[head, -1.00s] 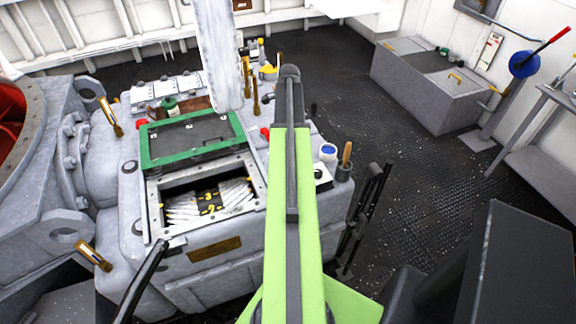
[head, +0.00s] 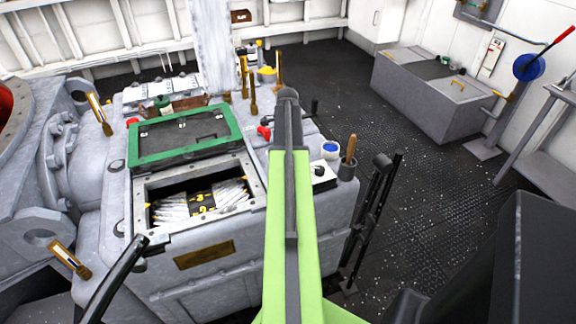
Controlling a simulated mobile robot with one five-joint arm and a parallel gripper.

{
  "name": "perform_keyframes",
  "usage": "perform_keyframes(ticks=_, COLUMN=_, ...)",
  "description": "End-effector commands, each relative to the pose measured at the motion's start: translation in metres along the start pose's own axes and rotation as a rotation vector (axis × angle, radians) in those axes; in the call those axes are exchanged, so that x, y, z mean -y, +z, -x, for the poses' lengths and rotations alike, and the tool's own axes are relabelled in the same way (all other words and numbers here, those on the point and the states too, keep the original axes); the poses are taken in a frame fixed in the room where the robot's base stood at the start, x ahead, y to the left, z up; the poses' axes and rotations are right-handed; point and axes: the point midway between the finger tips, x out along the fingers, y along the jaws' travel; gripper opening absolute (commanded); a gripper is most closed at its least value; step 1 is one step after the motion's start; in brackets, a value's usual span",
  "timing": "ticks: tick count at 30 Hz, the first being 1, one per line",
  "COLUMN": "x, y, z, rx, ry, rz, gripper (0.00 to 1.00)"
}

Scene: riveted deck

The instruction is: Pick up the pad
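No item is plainly a pad, and I cannot tell which thing it is. Inside the hatch are white bundled strips and a dark piece with yellow marks (head: 203,200). A small white block with a black knob (head: 321,177) sits right of my arm. My green arm reaches forward over the housing. Its dark upper end shows, but my gripper's fingers do not.
A blue-topped white jar (head: 330,150) and a cup with a wooden handle (head: 348,165) stand at the housing's right edge. Brass-ended levers (head: 98,113) stick up around it. A grey chest (head: 435,95) stands at the back right. Open dark floor (head: 400,200) lies between.

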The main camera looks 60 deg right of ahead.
Motion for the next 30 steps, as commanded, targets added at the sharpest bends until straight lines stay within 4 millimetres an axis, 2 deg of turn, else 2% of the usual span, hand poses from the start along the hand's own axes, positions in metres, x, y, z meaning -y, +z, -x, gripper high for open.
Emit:
perform_keyframes(ticks=6, x=0.000, y=0.000, z=0.000, rx=0.000, ry=0.000, rz=-0.001, gripper=0.99)
perform_keyframes(ticks=18, x=0.000, y=-0.001, z=0.000, rx=0.000, ry=0.000, rz=-0.001, gripper=0.46)
perform_keyframes(ticks=25, x=0.000, y=-0.001, z=0.002, rx=0.000, ry=0.000, rz=-0.002, gripper=0.45)
perform_keyframes(ticks=30, x=0.000, y=-0.001, z=0.017, rx=0.000, ry=0.000, rz=-0.002, gripper=0.45)
